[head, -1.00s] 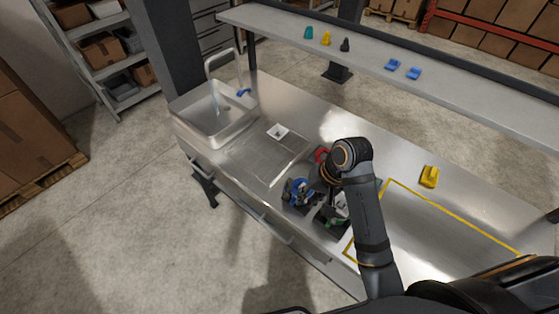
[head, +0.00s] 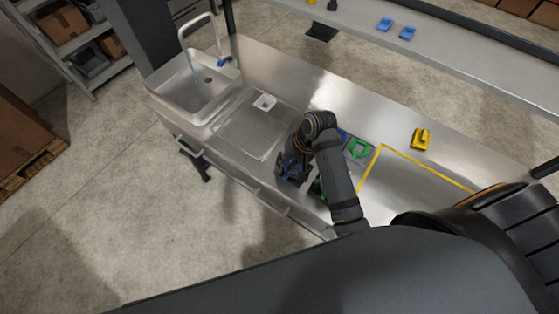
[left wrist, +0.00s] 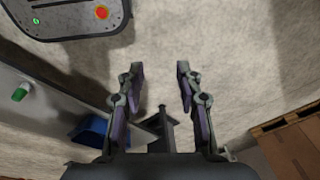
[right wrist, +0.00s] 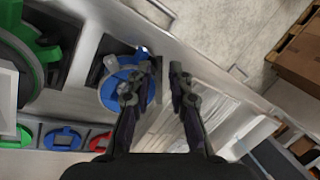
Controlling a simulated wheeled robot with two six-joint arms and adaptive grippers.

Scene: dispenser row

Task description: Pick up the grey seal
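I cannot make out a grey seal for certain in any view. My right gripper (right wrist: 164,68) points down at the row of coloured parts on the counter. Its fingers are partly open, with a narrow gap and nothing visible between them. Its left finger overlaps the edge of a round blue part (right wrist: 112,88); whether they touch I cannot tell. In the head view my right arm hides part of the row, and the gripper is hard to separate from the dark and blue parts. My left gripper (left wrist: 160,70) is open and empty above the floor, away from the counter.
A yellow part (head: 421,140) stands beside the yellow-lined area. A sink (head: 195,88) is at left. Blue parts (head: 407,33) lie on the shelf.

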